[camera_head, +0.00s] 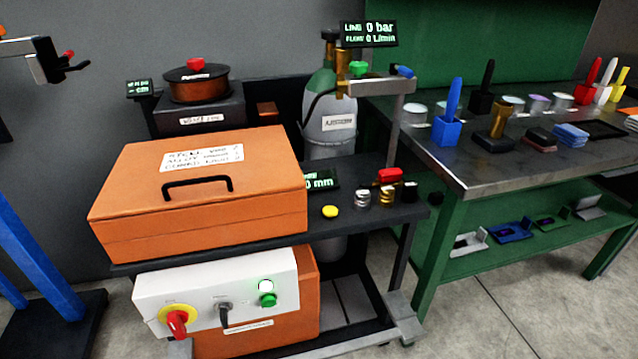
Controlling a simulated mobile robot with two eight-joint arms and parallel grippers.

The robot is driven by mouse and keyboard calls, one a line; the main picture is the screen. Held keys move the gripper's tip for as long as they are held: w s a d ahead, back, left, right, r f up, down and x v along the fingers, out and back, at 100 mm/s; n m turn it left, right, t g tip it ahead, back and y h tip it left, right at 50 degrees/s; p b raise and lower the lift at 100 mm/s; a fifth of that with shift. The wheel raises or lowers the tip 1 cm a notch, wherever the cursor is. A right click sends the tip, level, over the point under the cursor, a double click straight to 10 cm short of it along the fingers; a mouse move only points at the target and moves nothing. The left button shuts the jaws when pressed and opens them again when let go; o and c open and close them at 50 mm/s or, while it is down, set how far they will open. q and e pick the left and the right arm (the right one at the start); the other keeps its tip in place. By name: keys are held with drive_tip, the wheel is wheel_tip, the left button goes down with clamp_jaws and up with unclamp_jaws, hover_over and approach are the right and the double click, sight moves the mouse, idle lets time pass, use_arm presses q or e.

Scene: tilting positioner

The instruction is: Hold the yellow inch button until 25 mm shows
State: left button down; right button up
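The yellow button (330,211) sits on the dark shelf right of the orange box. Nothing touches it. Just behind it a small dark display (322,180) shows green text ending in "0 mm". Its left part is hidden by the orange box (205,200), so I cannot read the full number. Neither of my grippers can be made out in the head view.
Silver and brass parts (362,197) and a red-topped piece (390,175) stand right of the button. A gas cylinder (330,120) rises behind. A white panel (215,300) with switches is below. A green workbench (500,170) stands right. Grey floor is at lower right.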

clamp_jaws()
idle(1.4)
